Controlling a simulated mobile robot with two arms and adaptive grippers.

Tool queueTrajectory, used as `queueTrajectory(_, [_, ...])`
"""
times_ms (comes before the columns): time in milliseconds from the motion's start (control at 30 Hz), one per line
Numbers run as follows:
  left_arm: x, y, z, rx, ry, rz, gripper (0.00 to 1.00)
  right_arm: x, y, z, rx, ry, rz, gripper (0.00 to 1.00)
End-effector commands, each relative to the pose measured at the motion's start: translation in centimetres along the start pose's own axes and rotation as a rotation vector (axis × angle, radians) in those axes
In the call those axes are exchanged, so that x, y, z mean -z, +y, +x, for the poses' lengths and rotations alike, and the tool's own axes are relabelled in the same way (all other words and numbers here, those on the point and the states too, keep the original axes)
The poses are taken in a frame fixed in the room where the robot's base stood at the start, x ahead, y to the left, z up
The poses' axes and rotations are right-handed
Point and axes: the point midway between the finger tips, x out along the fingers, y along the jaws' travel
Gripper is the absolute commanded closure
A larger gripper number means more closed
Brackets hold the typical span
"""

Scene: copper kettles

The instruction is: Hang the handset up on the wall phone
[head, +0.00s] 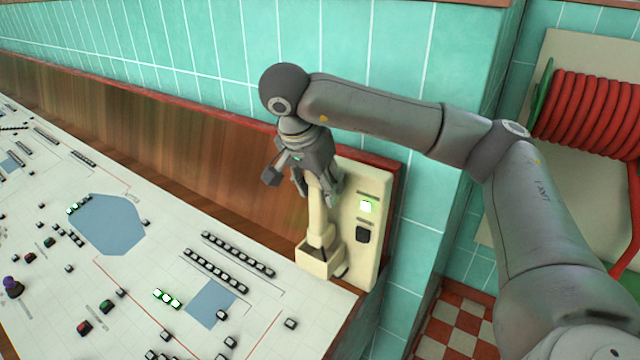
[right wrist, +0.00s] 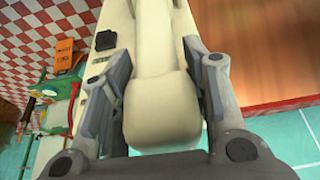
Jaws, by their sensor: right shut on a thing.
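The cream wall phone (head: 372,235) is at the right end of the control desk, against the wood and red-edged panel. It has a lit green square, a dark button and a box-like cradle (head: 318,262) at its lower left. The cream handset (head: 318,215) stands roughly upright, its lower end at the cradle; whether it is fully seated I cannot tell. My right gripper (head: 318,182) is shut on the handset's upper part. In the right wrist view the handset's end (right wrist: 165,112) lies between the two fingers. My left gripper is not in view.
The white control desk (head: 150,265) with buttons and lamps fills the left and front. A teal tiled wall (head: 400,60) rises behind. A red hose reel (head: 590,110) hangs at the right above a red and white checkered floor (head: 455,325).

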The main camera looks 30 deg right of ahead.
Motion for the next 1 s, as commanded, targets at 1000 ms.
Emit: queueTrajectory(1000, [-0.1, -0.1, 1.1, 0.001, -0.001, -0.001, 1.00, -0.5, 0.0, 1.3, 0.001, 0.000, 0.000, 1.00])
